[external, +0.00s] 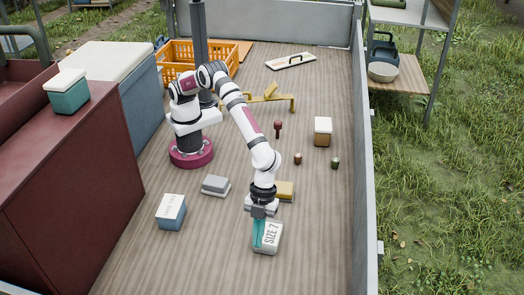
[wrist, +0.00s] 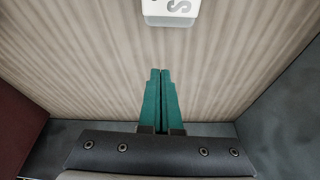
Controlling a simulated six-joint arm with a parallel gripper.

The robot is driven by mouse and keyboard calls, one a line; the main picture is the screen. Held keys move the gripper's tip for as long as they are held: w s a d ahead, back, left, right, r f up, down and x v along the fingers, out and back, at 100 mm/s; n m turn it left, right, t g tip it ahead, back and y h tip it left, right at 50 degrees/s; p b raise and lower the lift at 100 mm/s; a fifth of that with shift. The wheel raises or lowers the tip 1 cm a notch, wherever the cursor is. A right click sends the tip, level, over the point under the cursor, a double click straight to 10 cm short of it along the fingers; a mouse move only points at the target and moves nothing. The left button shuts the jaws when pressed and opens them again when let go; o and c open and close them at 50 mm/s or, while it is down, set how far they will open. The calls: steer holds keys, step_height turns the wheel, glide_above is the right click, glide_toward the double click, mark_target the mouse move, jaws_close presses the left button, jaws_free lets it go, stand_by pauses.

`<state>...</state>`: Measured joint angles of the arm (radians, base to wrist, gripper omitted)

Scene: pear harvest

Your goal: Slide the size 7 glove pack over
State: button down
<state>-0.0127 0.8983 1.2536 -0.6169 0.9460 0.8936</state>
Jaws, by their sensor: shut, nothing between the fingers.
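The size 7 glove pack (external: 271,237) is a white-topped box with "SIZE 7" printed on it, lying on the wooden deck at the front centre. In the wrist view only the end of the pack (wrist: 171,12) shows, at the top edge with part of the lettering. My gripper (external: 257,245) has teal fingers pressed together, pointing down at the left side of the pack in the external view. In the wrist view the closed fingertips (wrist: 160,72) are empty, with bare deck between them and the pack. I cannot tell from the external view whether they touch it.
A brown box with a white lid (external: 322,131) stands farther back. A grey side wall (external: 366,190) bounds the deck on the right; a maroon cabinet (external: 75,170) stands left.

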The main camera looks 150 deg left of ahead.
mark_target(263, 243)
steer(key=x, duration=0.7)
steer(key=shift+s+a+f, duration=0.1)
steer(key=shift+f, duration=0.05)
steer(key=shift+s+a, duration=0.85)
steer(key=shift+a, duration=0.2)
steer(key=shift+s+a, duration=0.3)
steer(key=shift+a, duration=0.1)
steer(key=shift+s+a, duration=1)
steer(key=shift+a, duration=0.25)
steer(key=shift+d, duration=0.1)
